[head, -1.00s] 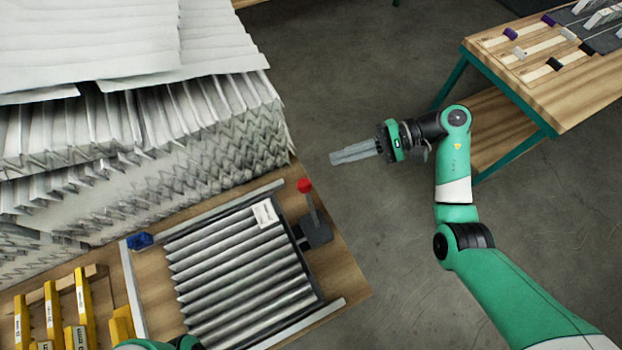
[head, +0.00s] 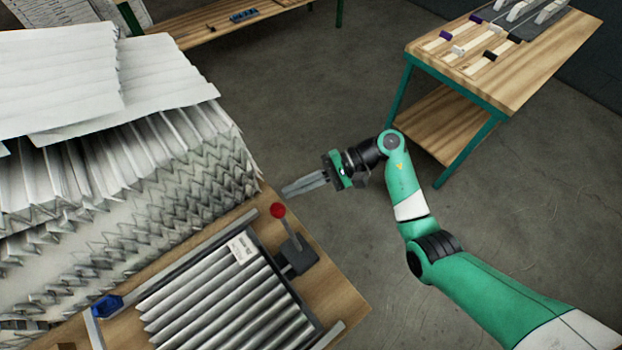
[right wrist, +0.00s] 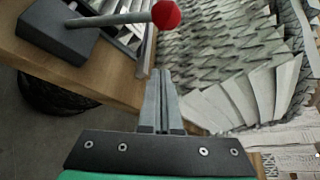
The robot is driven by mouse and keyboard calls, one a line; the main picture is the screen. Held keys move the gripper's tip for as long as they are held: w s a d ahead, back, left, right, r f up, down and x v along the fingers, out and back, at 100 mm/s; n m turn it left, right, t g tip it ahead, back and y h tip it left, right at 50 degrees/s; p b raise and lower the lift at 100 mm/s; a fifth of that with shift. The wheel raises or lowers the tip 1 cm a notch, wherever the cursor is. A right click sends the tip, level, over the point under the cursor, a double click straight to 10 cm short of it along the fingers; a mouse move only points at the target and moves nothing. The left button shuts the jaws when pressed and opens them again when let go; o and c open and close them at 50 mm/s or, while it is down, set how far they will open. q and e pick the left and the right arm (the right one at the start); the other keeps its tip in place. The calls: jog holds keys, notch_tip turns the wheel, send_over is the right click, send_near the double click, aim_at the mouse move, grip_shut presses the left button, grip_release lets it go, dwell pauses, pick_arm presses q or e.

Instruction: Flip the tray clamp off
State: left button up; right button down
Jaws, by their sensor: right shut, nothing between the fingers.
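The tray clamp (head: 297,254) is a dark block at the right edge of the filter tray, with a grey lever ending in a red ball knob (head: 278,210). The lever stands up, tilted. A pleated filter (head: 225,305) with a white label lies in the tray. My right gripper (head: 305,184) is shut and empty, just beyond the red knob and apart from it. In the right wrist view the shut fingers (right wrist: 161,98) point toward the table edge, with the red knob (right wrist: 166,14) above them and the clamp base (right wrist: 55,28) at upper left. My left gripper is out of view.
Tall stacks of pleated white filters (head: 130,190) fill the left of the table. A blue piece (head: 107,306) sits at the tray's left corner. A wooden side bench (head: 500,65) with small tools stands at upper right. Open floor lies between.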

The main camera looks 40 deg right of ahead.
aim_at(289, 230)
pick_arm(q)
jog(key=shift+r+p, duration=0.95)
pick_arm(e)
jog(key=a, duration=0.1)
jog(key=s+a+r, duration=0.1)
jog(key=a, duration=0.1)
jog(key=shift+s+a+r, duration=0.25)
jog(key=shift+s+a, duration=0.05)
jog(key=shift+a, duration=0.1)
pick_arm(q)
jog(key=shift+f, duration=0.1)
